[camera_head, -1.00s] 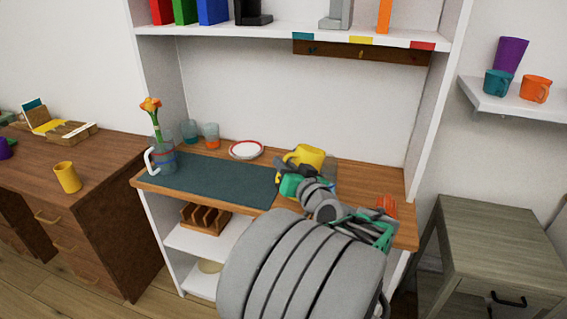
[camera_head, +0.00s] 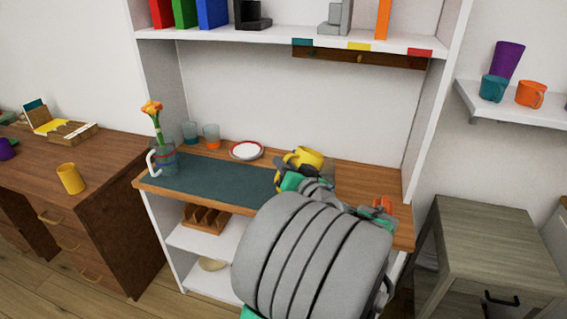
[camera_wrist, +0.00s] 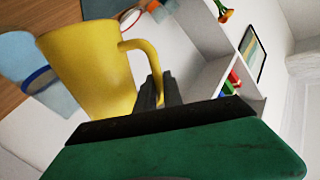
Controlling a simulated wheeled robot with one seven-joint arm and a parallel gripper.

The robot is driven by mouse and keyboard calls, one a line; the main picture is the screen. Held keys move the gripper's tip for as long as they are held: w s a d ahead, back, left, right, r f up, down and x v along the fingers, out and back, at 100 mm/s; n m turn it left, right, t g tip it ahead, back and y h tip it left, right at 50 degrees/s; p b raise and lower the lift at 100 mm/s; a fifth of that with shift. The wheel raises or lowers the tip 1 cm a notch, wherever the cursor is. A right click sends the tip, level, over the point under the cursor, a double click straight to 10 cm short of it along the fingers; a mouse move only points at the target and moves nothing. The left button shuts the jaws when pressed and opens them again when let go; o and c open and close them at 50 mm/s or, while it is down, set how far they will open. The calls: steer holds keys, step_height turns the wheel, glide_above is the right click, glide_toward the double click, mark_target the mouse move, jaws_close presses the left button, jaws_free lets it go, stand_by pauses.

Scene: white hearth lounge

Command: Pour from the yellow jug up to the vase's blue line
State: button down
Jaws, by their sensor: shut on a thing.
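The yellow jug (camera_head: 308,156) is above the right part of the wooden counter. It fills the upper left of the wrist view (camera_wrist: 88,65), with its handle towards my fingers. My gripper (camera_wrist: 160,92) is shut on the jug's handle. The jug's contents and its base are hidden in the head view. The clear vase (camera_head: 165,160) stands at the counter's left end, well left of the jug.
A dark mat (camera_head: 222,183) covers the counter between vase and jug. Behind it stand a teal glass (camera_head: 190,132), an orange-tinted glass (camera_head: 211,136) and a red-rimmed plate (camera_head: 246,150). An orange item (camera_head: 383,204) is at the right. A shelf (camera_head: 245,38) is overhead.

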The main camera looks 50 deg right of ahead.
mark_target(288, 154)
steer(key=shift+s+d+r+m+y+p, duration=0.2)
steer(key=shift+r+m+p, duration=0.4)
steer(key=shift+p, duration=0.9)
steer(key=shift+w+d+r+m+y+p, duration=0.1)
steer(key=shift+d+r+m+p, duration=0.2)
steer(key=shift+r+p, duration=0.9)
steer(key=shift+s+d+r+m+y+p, duration=0.15)
steer(key=shift+r+m+p, duration=0.3)
steer(key=shift+p, duration=1.35)
steer(key=shift+s+d+r+m+p, duration=0.1)
steer(key=shift+d+r+m+p, duration=0.8)
steer(key=shift+p, duration=1.7)
steer(key=shift+s+r+p, duration=0.1)
steer(key=shift+r+p, duration=0.2)
steer(key=shift+r, duration=0.05)
steer(key=shift+f+m, duration=0.1)
steer(key=shift+m, duration=0.15)
steer(key=shift+d, duration=0.15)
steer(key=shift+r, duration=0.2)
